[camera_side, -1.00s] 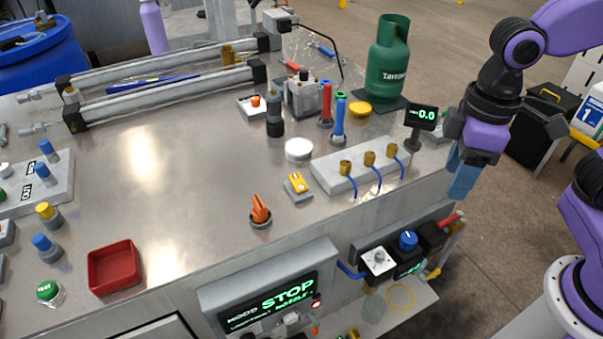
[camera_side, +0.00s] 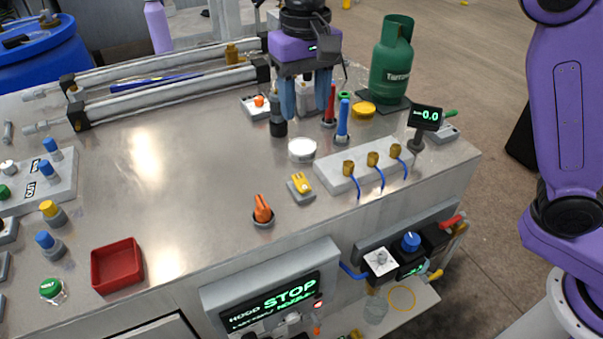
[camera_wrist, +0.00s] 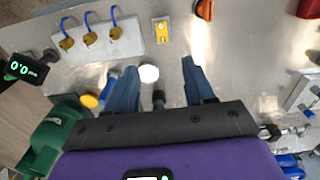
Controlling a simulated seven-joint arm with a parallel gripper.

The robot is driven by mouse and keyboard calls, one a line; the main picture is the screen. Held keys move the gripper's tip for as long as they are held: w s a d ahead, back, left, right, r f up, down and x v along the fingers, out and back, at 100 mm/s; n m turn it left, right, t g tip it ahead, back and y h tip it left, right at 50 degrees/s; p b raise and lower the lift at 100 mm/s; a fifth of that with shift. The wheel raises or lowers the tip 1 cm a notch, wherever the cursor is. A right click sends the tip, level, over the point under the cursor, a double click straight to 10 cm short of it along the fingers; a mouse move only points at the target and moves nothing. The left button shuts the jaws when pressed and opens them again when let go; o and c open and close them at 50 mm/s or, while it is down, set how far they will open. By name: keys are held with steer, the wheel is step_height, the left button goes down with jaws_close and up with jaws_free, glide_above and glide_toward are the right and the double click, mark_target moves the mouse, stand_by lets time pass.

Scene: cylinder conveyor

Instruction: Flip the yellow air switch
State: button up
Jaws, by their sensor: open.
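The yellow switch (camera_side: 301,184) is a small yellow lever on a grey base on the metal bench top, in front of the round white disc. It also shows in the wrist view (camera_wrist: 160,30), at top centre, beyond my fingertips. My gripper (camera_side: 306,108) points down with its two blue fingers apart and nothing between them. It hangs above the bench behind the switch, near the upright tools, and does not touch the switch. In the wrist view, my gripper (camera_wrist: 160,68) is spread around the sight of the white disc (camera_wrist: 148,73).
An orange knob (camera_side: 262,209) stands left of the switch. A grey block with brass fittings (camera_side: 346,178) lies to its right. Upright red and blue tools (camera_side: 343,124) and a green gas bottle (camera_side: 392,65) stand close by my gripper. The left-middle bench is clear.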

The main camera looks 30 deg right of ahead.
mark_target(302, 182)
steer(key=f, duration=1.7)
steer(key=shift+w+a+f, duration=0.15)
steer(key=shift+w, duration=0.15)
